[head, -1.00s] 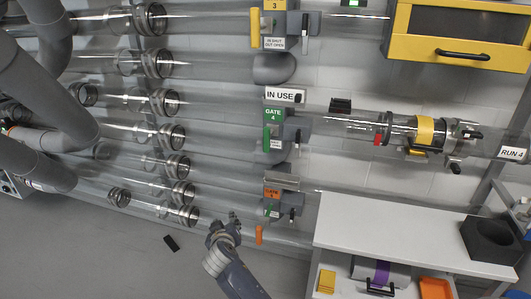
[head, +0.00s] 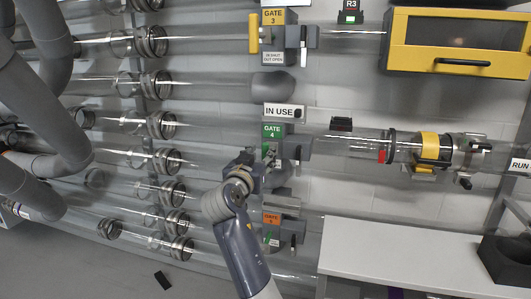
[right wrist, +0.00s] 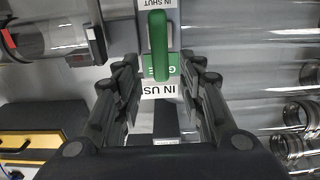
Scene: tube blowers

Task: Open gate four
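Gate 4, with its green label (head: 272,131), sits on a clear tube in the middle of the head view. In the right wrist view the gripper's fingers (right wrist: 164,75) are spread on both sides of the handle's line. I see a gap on each side and no contact. My left gripper is not in view.
An IN USE tag (head: 284,111) hangs just above gate 4. Gate 3 with a yellow handle (head: 253,33) is above, and an orange-labelled gate (head: 271,218) is below. A white bench (head: 400,255) and a yellow cabinet (head: 460,65) are at the right.

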